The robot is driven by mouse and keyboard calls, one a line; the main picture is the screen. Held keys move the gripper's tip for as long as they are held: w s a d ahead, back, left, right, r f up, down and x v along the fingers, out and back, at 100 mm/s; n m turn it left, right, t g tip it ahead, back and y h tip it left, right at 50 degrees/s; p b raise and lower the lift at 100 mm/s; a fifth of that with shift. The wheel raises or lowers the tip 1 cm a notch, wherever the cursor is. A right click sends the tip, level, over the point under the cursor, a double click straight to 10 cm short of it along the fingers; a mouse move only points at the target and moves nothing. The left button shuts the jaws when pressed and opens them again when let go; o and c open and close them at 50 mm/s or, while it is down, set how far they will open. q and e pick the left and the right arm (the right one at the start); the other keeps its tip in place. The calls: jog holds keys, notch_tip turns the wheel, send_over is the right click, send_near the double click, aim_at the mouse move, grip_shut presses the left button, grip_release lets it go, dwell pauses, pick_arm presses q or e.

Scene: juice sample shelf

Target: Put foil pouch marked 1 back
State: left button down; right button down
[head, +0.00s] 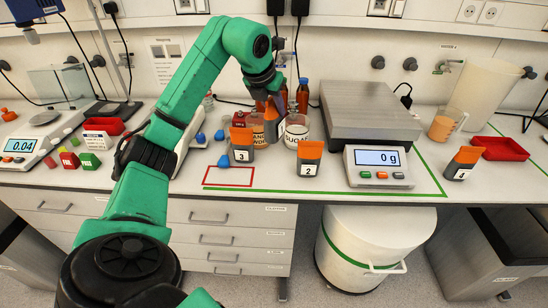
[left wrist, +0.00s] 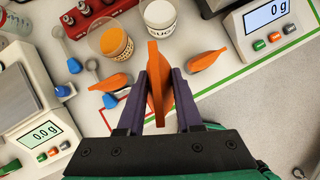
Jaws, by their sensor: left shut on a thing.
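Pouches marked 3 (head: 241,146) and 2 (head: 308,158) stand in front. My right gripper is out of view.
A sugar jar (head: 297,132) and an orange-powder jar (left wrist: 115,42) are close to the held pouch. A red outline (head: 228,186) on the bench is empty. The red tray (head: 498,148) looks empty.

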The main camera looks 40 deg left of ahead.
aim_at(269, 141)
pick_arm(q)
notch_tip(269, 141, down, 14)
jog(key=shift+f+p, duration=0.15)
jog(key=shift+p, duration=0.3)
jog(key=c, duration=0.6)
grip_release()
jog(key=shift+o, duration=0.2)
jog(key=b+v, duration=0.2)
jog(key=v, duration=1)
jog(key=shift+b, duration=0.35)
